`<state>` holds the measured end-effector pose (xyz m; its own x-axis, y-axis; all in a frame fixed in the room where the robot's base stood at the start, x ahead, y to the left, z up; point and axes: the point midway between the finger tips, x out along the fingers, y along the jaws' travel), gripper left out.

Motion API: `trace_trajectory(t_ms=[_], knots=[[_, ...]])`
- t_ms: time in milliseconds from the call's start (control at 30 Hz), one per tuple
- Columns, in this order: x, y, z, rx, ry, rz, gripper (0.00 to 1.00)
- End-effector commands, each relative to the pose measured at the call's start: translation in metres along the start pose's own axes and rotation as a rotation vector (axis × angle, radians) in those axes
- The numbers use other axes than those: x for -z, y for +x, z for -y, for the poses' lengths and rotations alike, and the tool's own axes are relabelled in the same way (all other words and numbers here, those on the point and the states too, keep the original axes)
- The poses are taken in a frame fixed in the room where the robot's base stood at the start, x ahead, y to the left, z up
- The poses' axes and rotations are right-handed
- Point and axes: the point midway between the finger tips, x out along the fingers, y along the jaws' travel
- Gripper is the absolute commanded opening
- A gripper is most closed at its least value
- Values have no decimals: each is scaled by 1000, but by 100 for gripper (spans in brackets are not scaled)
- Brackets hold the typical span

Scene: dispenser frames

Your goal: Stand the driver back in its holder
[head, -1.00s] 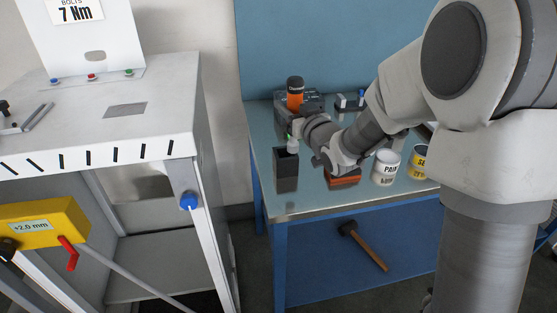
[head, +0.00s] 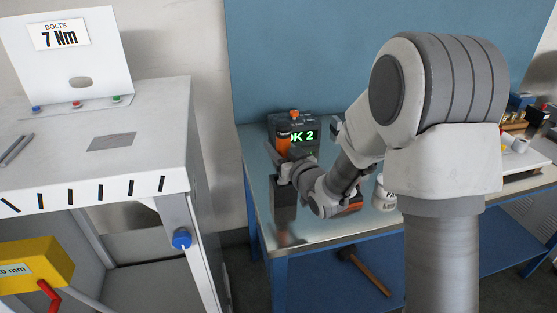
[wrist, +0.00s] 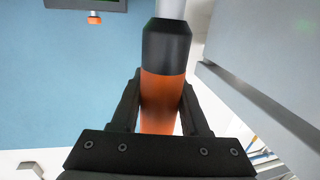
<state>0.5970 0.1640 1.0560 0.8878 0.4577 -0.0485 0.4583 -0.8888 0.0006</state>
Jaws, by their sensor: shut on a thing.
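The driver (head: 283,146) has an orange handle with dark ends and stands about upright in my gripper. In the wrist view, my gripper (wrist: 160,105) is shut around its orange handle (wrist: 160,92), and a black collar and grey shaft run out of frame. The dark box-like holder (head: 284,204) stands at the table's left front. In the head view my gripper (head: 284,168) is directly above the holder, with the handle rising over it. The driver's lower end and the holder's mouth are hidden, so I cannot tell how far in the driver is.
A unit with a green "OK 2" display (head: 304,136) stands behind the gripper. A paint can (head: 383,195) stands to the right, partly hidden by my arm. A white cabinet (head: 120,140) is at left. A hammer (head: 362,270) lies below the tabletop.

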Motion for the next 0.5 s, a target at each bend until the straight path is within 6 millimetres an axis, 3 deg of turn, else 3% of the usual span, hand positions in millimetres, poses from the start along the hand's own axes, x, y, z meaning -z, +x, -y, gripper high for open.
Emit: trace_trajectory(t_ms=[233, 500], knots=[[-31, 2, 0, 0, 0, 1, 0], [-32, 2, 0, 0, -1, -2, 0]])
